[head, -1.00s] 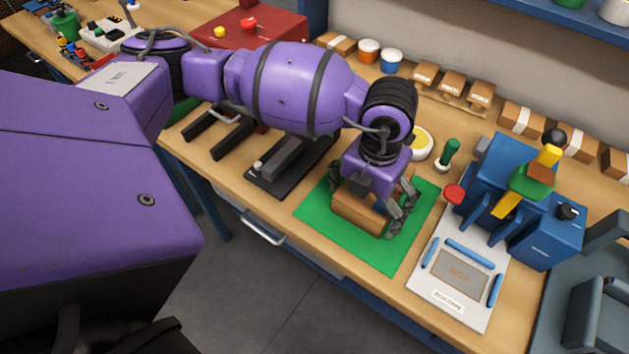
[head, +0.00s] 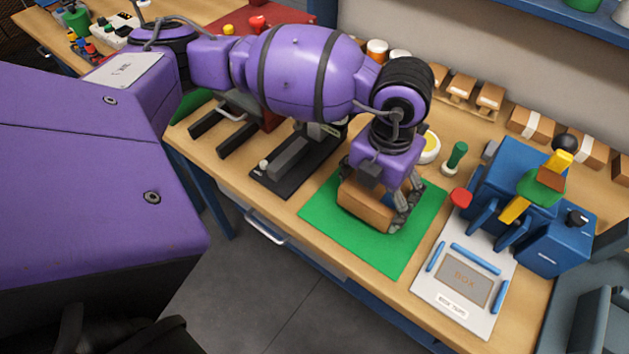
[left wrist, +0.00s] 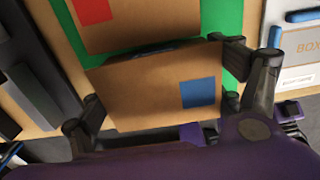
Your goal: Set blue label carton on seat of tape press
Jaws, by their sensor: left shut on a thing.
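The blue label carton (left wrist: 150,95) is a brown box with a blue square on its face in the left wrist view. My left gripper (left wrist: 168,104) is shut on it, one finger at each side. In the head view the held carton (head: 366,208) is over the green mat (head: 398,250), below my left gripper (head: 385,203). I cannot tell how far it is above the mat. The tape press (head: 515,185) is blue and stands to the right. Its seat (head: 465,279), marked BOX, is empty between blue rails.
A carton with a red label (left wrist: 105,12) is just beyond the held one in the left wrist view. A red knob (head: 461,197) and a green-handled stamp (head: 457,155) stand between mat and press. Several cartons (head: 530,124) line the back wall.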

